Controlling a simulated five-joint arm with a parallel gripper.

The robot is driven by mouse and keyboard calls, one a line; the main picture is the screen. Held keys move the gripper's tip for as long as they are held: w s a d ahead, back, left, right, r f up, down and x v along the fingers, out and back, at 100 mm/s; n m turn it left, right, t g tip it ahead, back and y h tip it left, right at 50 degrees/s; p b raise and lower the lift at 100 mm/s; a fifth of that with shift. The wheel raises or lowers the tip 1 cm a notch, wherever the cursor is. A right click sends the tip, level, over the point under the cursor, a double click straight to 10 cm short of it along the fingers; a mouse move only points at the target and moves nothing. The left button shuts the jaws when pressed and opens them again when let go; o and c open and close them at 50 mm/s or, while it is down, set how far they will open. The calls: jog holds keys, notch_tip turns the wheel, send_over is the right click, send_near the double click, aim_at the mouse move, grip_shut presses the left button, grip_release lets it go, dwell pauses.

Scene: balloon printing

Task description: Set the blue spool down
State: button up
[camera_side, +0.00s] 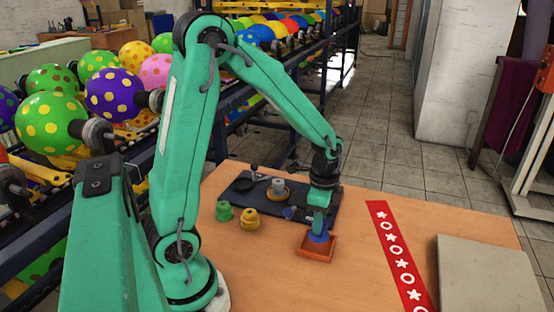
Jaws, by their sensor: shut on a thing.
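The blue spool (318,234) is upright below my gripper (318,218), which is shut on it. The spool is over or in a small square orange-red tray (302,252) on the wooden table. I cannot tell whether its base touches the tray floor. The tips of my gripper are small here and partly hide the spool's top.
A green spool (224,212) and a yellow spool (249,220) stand left of the tray. A dark mat (240,188) behind holds a grey piece (278,187). A red patterned strip (398,255) and a grey board (485,275) lie right. Bare table lies in front.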

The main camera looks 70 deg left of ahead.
jog(key=shift+f, duration=1.9)
jog(key=shift+f, duration=0.1)
jog(key=o, duration=0.8)
jog(key=shift+o, duration=0.2)
notch_tip(320, 180, up, 12)
jog(key=shift+r, duration=0.15)
